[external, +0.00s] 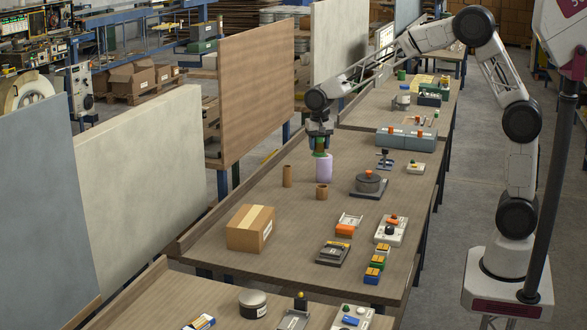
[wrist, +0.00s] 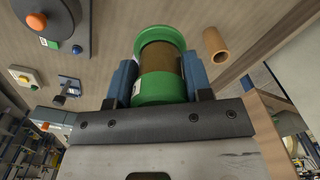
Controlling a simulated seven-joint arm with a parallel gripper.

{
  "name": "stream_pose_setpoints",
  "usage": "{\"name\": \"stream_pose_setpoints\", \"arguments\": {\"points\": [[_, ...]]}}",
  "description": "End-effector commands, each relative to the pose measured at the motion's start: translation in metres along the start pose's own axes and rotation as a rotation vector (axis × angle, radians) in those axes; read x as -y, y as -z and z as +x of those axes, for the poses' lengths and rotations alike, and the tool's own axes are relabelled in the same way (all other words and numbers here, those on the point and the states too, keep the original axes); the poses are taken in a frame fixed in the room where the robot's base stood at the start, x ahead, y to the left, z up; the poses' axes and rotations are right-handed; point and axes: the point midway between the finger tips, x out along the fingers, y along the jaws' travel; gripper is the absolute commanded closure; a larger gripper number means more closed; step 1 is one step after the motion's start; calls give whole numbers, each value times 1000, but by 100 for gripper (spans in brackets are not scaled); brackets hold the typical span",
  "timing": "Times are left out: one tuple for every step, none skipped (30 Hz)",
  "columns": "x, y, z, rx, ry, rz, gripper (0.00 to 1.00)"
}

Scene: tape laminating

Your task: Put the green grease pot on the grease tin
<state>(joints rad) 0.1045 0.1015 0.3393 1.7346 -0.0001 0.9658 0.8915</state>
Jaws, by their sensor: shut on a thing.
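My gripper (wrist: 163,82) is shut on the green grease pot (wrist: 160,90), which has green ends and a brown middle, in the wrist view. In the external view my gripper (external: 319,137) points down, with the green of the pot (external: 320,154) at its fingers. A lilac cylinder (external: 323,168) stands upright directly below the pot in that view; I cannot tell whether they touch. The cylinder does not show in the wrist view. No label identifies the grease tin; a round tin with a dark lid (external: 253,304) stands on the nearest bench.
Two brown tubes (external: 287,176) (external: 322,192) stand near the lilac cylinder. A round dark device with an orange knob (external: 369,182) is to the right. A cardboard box (external: 250,228) is nearer the camera. The bench middle (external: 300,207) has bare room.

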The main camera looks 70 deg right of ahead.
Motion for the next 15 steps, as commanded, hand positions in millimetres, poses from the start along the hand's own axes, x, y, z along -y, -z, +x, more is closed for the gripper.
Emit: {"name": "stream_pose_setpoints", "arguments": {"points": [[11, -11, 0, 0, 0, -24, 80], [16, -17, 0, 0, 0, -38, 80], [23, -25, 0, 0, 0, -55, 80], [28, -31, 0, 0, 0, -69, 80], [34, -37, 0, 0, 0, -83, 80], [40, -45, 0, 0, 0, -100, 80], [45, -52, 0, 0, 0, -114, 80], [50, -58, 0, 0, 0, -127, 80], [57, -66, 0, 0, 0, -144, 80], [62, -73, 0, 0, 0, -158, 80], [66, -79, 0, 0, 0, -170, 80], [73, -88, 0, 0, 0, -188, 80], [77, -94, 0, 0, 0, -202, 80], [82, -101, 0, 0, 0, -215, 80], [88, -110, 0, 0, 0, -233, 80]]}}
